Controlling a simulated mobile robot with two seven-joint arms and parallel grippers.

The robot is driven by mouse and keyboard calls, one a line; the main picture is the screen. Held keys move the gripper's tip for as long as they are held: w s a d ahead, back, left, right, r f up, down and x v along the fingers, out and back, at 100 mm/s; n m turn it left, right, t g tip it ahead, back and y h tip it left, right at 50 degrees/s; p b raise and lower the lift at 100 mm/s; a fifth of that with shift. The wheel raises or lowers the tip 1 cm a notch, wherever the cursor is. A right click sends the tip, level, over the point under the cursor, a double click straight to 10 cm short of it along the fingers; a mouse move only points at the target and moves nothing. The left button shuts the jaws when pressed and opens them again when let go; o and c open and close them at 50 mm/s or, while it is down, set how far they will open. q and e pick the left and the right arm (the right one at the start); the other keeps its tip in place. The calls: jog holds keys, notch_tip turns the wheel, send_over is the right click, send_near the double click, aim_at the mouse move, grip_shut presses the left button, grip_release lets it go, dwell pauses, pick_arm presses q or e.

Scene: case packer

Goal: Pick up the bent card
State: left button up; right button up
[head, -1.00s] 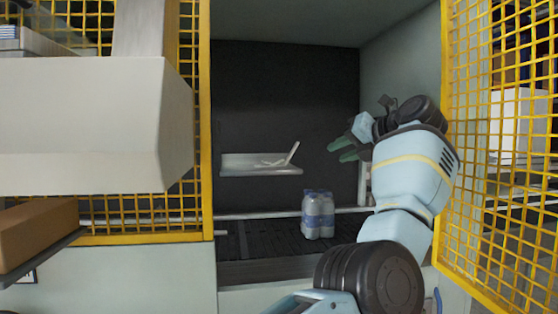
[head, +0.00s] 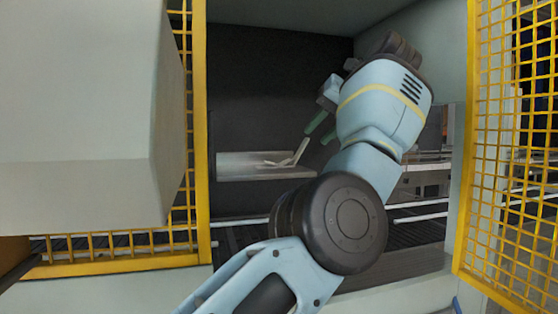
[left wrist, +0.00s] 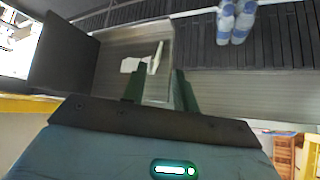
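The bent card (head: 299,153) is white and lies on a small grey metal shelf (head: 240,172) inside the machine opening, with one flap standing up at a slant. My left gripper (head: 321,130) is open and empty, above and to the right of the card in the head view, with its green fingers apart. In the left wrist view the card (left wrist: 154,60) shows on the shelf beyond the open fingertips (left wrist: 158,72), not touched as far as I can see. My right gripper is not in view.
Yellow mesh guards (head: 203,150) flank the opening, with a large pale housing (head: 80,90) at left. Wrapped bottles (left wrist: 236,20) stand on the dark conveyor (left wrist: 285,35); my arm hides them in the head view. A dark panel (left wrist: 62,60) stands left of the shelf.

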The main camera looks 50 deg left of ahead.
aim_at(301, 148)
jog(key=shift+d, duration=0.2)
pick_arm(q)
jog(key=x, duration=0.3)
jog(key=shift+s+a+f, duration=0.15)
jog(key=shift+s, duration=0.05)
jog(key=p+x, duration=0.1)
jog(key=x, duration=0.2)
jog(key=shift+s, duration=0.15)
jog(key=shift+a+f, duration=0.2)
jog(key=shift+a, duration=0.15)
jog(key=shift+a+f, duration=0.15)
jog(key=shift+f, duration=0.1)
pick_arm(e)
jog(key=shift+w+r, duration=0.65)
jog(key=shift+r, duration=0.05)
pick_arm(q)
jog(key=shift+c, duration=0.3)
